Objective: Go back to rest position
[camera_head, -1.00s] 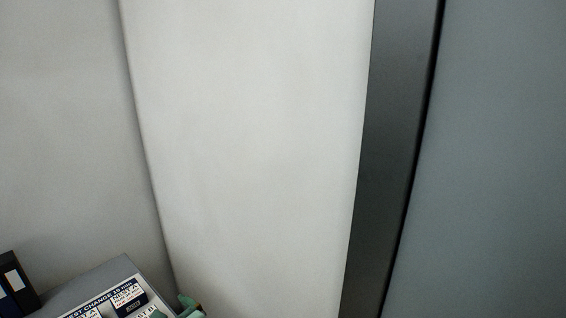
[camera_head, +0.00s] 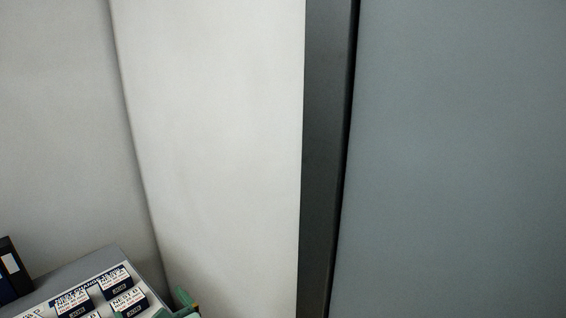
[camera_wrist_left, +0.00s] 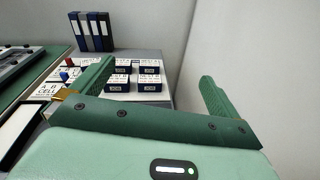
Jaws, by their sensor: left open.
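My left gripper (camera_head: 181,306) shows only as a small green piece at the bottom edge of the head view, beside the lower right of a labelled board. In the left wrist view my left gripper (camera_wrist_left: 158,82) is open, with its two green fingers wide apart and nothing between them. My right gripper is in neither view.
A grey board (camera_head: 75,270) with several small boxes (camera_head: 127,300) marked as nests lies at the lower left. Binders (camera_wrist_left: 93,32) stand behind it. Pale wall panels (camera_head: 210,150), a dark post (camera_head: 325,150) and a grey-blue panel (camera_head: 460,160) fill the rest.

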